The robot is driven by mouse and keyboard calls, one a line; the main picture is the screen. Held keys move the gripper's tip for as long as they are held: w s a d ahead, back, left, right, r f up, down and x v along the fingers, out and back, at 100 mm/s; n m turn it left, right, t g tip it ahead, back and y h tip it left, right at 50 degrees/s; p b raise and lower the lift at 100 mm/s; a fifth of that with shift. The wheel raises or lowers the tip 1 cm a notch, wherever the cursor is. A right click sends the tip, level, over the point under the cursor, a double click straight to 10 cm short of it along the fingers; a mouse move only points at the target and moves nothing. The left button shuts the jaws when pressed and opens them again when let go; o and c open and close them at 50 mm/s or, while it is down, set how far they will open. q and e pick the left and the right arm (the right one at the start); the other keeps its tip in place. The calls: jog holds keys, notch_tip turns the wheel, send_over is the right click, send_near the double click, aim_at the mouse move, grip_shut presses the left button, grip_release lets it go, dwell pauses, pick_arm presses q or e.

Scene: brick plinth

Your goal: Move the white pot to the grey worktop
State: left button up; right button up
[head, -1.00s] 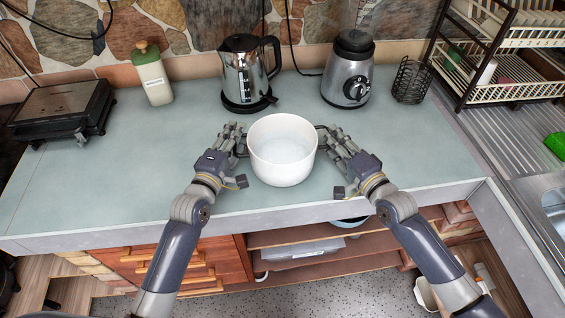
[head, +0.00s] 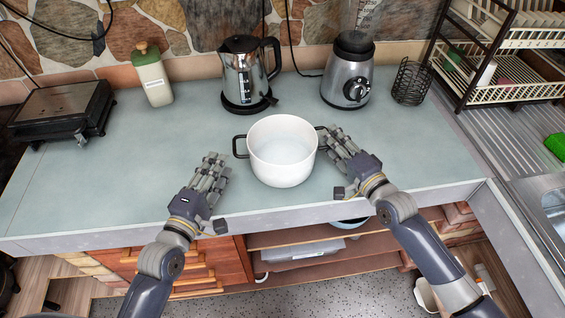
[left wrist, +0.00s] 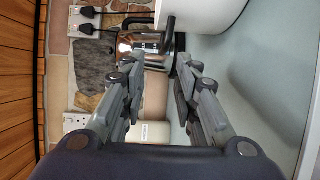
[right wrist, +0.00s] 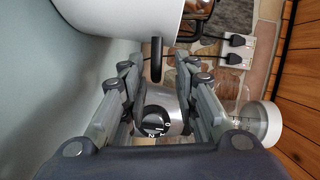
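The white pot (head: 282,158) stands upright on the grey worktop (head: 110,180), near its front edge. Its dark left handle (head: 240,147) is bare. My left gripper (head: 214,163) is open and empty, left of the pot and apart from it; the pot's wall also shows in the left wrist view (left wrist: 208,14). My right gripper (head: 334,140) is beside the pot's right handle. In the right wrist view the dark handle (right wrist: 157,60) shows between the spread fingertips of this gripper (right wrist: 157,68), with gaps on both sides. The pot's wall (right wrist: 120,18) fills the top there.
A kettle (head: 245,75) and a blender (head: 348,75) stand behind the pot. A bottle (head: 153,75) and a dark grill (head: 62,108) are at the left. A wire holder (head: 411,82) and a dish rack (head: 510,92) are at the right. The worktop's left middle is clear.

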pick_arm(q)
jog(key=shift+s+a, duration=0.1)
jog(key=shift+s, duration=0.35)
pick_arm(e)
jog(key=shift+s, duration=0.1)
jog(key=shift+s+d, duration=0.25)
jog(key=shift+s, duration=0.05)
jog(key=v, duration=1.1)
